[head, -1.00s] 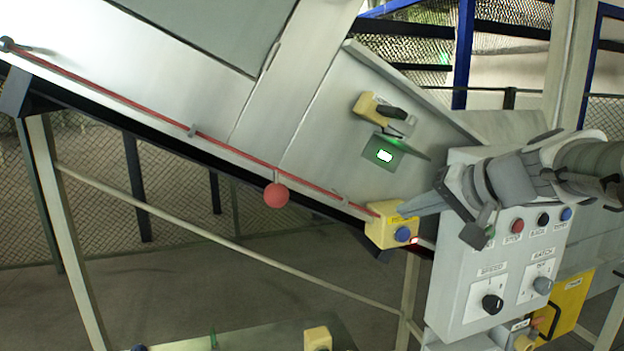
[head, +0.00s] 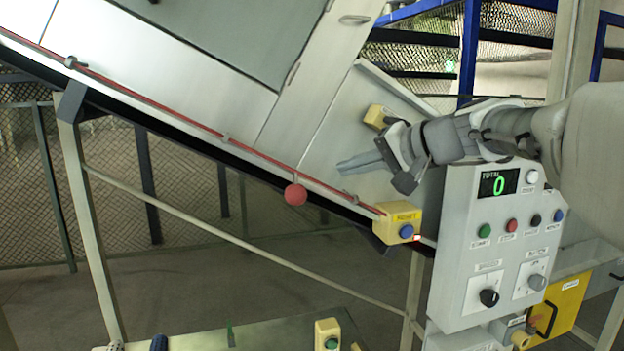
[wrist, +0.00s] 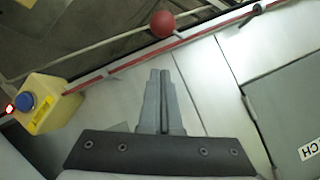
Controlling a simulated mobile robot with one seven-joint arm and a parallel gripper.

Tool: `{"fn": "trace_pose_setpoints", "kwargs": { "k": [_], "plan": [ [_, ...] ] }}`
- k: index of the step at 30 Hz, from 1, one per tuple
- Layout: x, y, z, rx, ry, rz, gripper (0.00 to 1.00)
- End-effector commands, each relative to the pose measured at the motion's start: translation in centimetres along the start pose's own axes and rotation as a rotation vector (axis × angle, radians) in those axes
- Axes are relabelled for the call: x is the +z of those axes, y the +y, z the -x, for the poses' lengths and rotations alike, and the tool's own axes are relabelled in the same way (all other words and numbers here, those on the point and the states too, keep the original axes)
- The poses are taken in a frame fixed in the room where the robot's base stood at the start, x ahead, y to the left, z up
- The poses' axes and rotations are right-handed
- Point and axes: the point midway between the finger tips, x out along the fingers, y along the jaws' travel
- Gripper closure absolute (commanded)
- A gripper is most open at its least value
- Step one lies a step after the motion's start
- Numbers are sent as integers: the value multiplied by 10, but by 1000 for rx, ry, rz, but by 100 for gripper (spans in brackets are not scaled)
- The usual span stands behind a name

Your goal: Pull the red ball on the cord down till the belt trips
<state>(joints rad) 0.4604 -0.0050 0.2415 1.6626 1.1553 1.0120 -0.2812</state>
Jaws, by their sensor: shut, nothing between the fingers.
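The red ball (head: 295,194) hangs just below the red cord (head: 180,107), which runs along the lower edge of the sloping conveyor side. The cord ends at a yellow switch box (head: 399,222) with a blue button. My gripper (head: 340,166) is shut and empty, in front of the grey side panel, right of the ball and a little above it, apart from it. In the wrist view the shut fingers (wrist: 160,73) point toward the cord, with the ball (wrist: 162,24) beyond the tips and the yellow box (wrist: 45,102) to the left. The belt surface is hidden.
A grey control box (head: 500,240) with a green "0" display, buttons and knobs stands at the right, below my arm. Another yellow device (head: 376,117) sits on the panel behind my wrist. Open floor lies below the conveyor.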

Motion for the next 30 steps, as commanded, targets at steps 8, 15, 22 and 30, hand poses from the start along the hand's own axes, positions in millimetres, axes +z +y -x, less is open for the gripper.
{"fn": "trace_pose_setpoints", "kwargs": {
  "k": [8, 15, 22, 30],
  "plan": [
    [14, -1, -47, 0, -2, 0, 100],
    [27, 0, -61, 1, 0, 0, 100],
    [29, 0, -62, 1, 1, 1, 100],
    [30, 4, -64, 1, 1, 1, 100]
  ]
}}
